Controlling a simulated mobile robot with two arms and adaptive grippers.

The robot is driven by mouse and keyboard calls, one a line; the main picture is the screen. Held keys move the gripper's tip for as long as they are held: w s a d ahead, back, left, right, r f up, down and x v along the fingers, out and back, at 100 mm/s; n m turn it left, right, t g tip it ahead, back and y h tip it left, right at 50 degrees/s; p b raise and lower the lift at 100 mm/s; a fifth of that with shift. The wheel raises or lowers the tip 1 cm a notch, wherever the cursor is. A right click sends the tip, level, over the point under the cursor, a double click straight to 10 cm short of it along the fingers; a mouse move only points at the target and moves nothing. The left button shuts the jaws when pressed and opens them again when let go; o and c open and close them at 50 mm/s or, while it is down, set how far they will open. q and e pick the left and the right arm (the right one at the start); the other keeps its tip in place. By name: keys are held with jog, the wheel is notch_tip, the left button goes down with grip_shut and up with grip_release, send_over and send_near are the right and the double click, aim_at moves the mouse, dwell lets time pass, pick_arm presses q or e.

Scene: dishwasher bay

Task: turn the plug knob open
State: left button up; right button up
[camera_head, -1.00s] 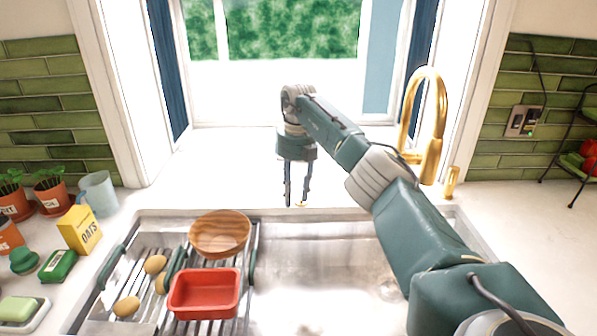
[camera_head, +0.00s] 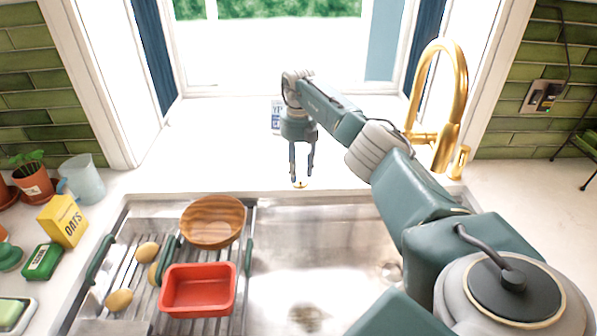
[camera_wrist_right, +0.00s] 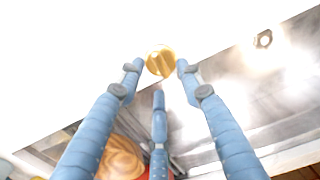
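The plug knob is a small round gold knob with a raised bar across it. It lies on the white counter just behind the sink's back edge. In the wrist view the knob (camera_wrist_right: 160,61) shows between and just beyond my fingertips. In the head view the knob (camera_head: 301,184) is a small gold spot under the gripper. My right gripper (camera_head: 301,177) points down over it with its fingers apart and nothing held. In the wrist view the right gripper (camera_wrist_right: 160,68) has its fingers spread around the knob; contact cannot be told. My left gripper is not in view.
The steel sink (camera_head: 318,230) is below the gripper. A gold faucet (camera_head: 458,95) rises to the right. A drying rack at left holds a wooden bowl (camera_head: 213,221) and a red tub (camera_head: 198,290). A labelled white-and-blue item (camera_head: 277,117) stands behind the gripper.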

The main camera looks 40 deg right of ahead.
jog(key=shift+f, duration=1.15)
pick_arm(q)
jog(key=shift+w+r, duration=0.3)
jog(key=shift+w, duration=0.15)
pick_arm(e)
grip_shut()
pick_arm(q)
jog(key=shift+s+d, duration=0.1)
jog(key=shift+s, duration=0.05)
